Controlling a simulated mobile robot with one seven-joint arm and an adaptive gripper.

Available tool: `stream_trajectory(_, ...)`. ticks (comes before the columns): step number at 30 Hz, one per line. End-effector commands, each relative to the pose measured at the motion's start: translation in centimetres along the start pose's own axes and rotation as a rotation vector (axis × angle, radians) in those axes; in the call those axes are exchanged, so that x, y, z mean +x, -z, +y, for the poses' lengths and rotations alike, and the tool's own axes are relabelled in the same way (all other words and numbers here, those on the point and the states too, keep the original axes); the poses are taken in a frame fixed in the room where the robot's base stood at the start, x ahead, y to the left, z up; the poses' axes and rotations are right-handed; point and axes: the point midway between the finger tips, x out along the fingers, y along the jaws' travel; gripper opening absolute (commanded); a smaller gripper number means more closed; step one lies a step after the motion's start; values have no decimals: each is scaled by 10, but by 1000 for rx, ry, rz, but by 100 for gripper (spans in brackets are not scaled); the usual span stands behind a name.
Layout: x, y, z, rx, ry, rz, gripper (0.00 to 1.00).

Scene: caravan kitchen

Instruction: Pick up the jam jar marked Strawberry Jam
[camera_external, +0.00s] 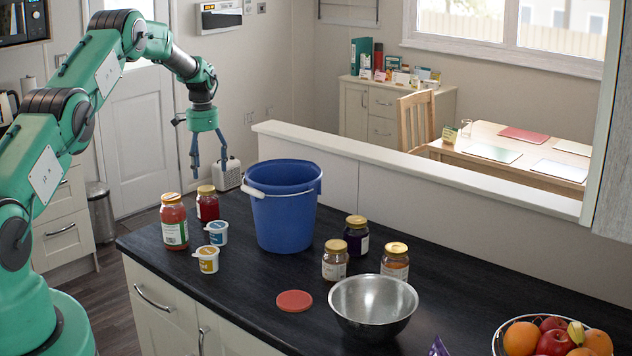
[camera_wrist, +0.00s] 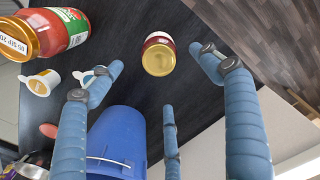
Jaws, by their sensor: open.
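Several jars with yellow-gold lids stand on the dark worktop (camera_external: 460,300); I cannot read a Strawberry Jam label on any. A small red jar (camera_external: 207,207) stands at the back left; in the wrist view its lid (camera_wrist: 158,60) faces me between my fingers. A taller red jar (camera_external: 174,225) with a green and white label is in front of it. A dark purple jar (camera_external: 356,237), a brownish jar (camera_external: 335,262) and an orange-brown jar (camera_external: 395,262) stand at the right. My gripper (camera_external: 208,165) is open and empty, above and behind the small red jar, not touching it.
A blue bucket (camera_external: 284,215) stands right of the red jars. Two small white tubs (camera_external: 216,233) (camera_external: 207,260) are near it. A red disc (camera_external: 294,301), metal bowl (camera_external: 373,304) and fruit bowl (camera_external: 553,341) lie further right. A low wall (camera_external: 400,190) runs behind.

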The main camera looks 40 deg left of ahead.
Motion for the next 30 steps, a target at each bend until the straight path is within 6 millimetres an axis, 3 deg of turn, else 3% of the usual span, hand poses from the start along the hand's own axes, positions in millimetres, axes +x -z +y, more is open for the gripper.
stream_trajectory(4,22,0,0,0,-1,-1,78)
stream_trajectory(9,35,0,0,0,0,0,78)
stream_trajectory(23,40,0,0,0,0,0,78)
stream_trajectory(30,54,-2,0,0,-1,-1,78)
